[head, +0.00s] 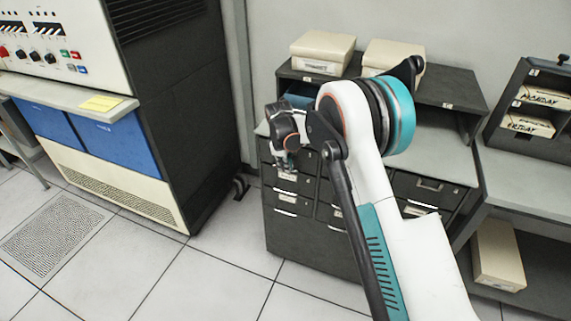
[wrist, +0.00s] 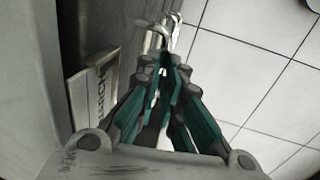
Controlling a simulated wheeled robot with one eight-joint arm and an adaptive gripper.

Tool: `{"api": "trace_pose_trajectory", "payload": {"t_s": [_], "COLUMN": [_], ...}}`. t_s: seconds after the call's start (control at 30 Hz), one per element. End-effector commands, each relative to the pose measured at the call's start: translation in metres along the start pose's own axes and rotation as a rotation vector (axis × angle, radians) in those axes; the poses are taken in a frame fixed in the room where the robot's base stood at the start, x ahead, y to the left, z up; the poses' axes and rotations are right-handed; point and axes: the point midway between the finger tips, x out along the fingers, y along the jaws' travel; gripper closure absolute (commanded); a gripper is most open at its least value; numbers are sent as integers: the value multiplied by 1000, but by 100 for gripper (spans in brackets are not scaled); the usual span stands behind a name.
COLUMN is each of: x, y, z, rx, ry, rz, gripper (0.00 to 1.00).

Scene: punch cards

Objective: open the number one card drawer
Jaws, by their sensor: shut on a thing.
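A dark grey card cabinet (head: 310,245) with columns of drawers stands under the shelf in the head view. My gripper (head: 284,160) is at the front of its upper left drawer and hides that drawer's top part. In the wrist view my gripper's teal fingers (wrist: 163,65) are closed together at a bright metal handle (wrist: 157,38), which they partly hide. A pale label card (wrist: 92,97) sits on the drawer front left of the fingers. No drawer number is readable. The drawer fronts that show look flush with the cabinet.
A computer console (head: 160,110) with blue panels stands left of the cabinet. Cream boxes (head: 322,52) sit on the shelf above. A desk (head: 530,175) with labelled card trays is at the right. The tiled floor (head: 220,270) before the cabinet is clear.

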Motion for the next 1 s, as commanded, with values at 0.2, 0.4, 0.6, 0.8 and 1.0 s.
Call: {"api": "trace_pose_trajectory", "payload": {"t_s": [0.2,0.4,0.6,0.8,1.0], "x": [-6,-16,-25,-32,-36], "y": [-34,-82,-128,-164,-185], "z": [0,-1,0,0,0], "rx": [-2,-3,-3,-3,-1], "ry": [0,0,0,0,0], "rz": [-3,-4,-4,-3,-3], "gripper": [100,100,100,100,100]}}
